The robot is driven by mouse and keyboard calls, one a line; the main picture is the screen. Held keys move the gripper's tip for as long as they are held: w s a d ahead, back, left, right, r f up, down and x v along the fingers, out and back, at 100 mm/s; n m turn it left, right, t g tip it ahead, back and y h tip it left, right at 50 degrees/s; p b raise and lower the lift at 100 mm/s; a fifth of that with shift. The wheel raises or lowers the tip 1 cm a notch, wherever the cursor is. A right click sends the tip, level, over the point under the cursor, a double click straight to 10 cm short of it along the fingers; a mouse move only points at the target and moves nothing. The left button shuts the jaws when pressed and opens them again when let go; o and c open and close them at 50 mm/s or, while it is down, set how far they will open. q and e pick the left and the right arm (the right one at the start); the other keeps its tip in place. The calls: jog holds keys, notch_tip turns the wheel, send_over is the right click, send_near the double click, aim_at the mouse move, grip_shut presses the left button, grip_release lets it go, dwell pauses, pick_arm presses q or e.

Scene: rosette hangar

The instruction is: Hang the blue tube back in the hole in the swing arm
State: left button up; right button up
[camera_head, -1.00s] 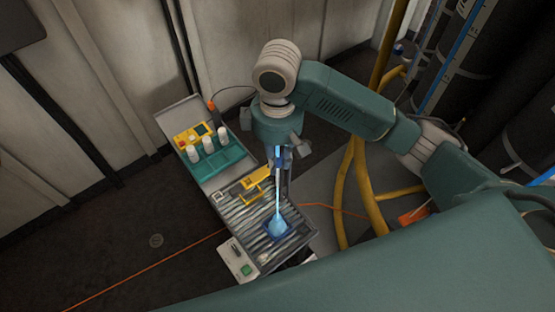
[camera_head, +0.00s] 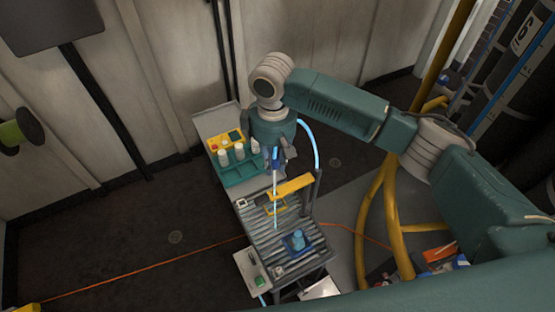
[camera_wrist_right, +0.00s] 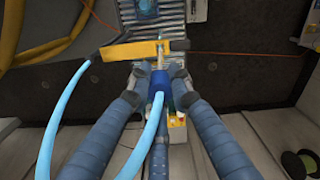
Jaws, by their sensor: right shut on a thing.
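My right gripper (camera_head: 277,160) is shut on the blue tube, at its dark blue collar (camera_wrist_right: 158,86). The light blue tube (camera_head: 312,143) loops out to the right of the gripper in the head view, and to the left in the right wrist view. A thin pale length hangs below the collar, its lower end beside the blue flask. The yellow swing arm (camera_head: 294,185) reaches left from a grey post; it also shows in the right wrist view (camera_wrist_right: 128,50). The tube's tip overlaps its end there; I cannot tell whether it is in the hole. My left gripper is out of view.
A blue flask (camera_head: 298,238) stands on a blue pad on the roller bench (camera_head: 268,235). Behind are white bottles (camera_head: 239,152) in a green rack and a yellow control box (camera_head: 226,139). Yellow hoses (camera_head: 375,215) rise at the right. An orange cable crosses the floor.

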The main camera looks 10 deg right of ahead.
aim_at(274, 172)
jog(key=shift+f, duration=0.95)
jog(key=shift+w, duration=0.1)
jog(key=shift+s+f, duration=0.15)
jog(key=shift+s, duration=0.05)
jog(key=shift+f, duration=0.2)
jog(key=shift+w+f, duration=0.1)
jog(key=shift+f, duration=0.8)
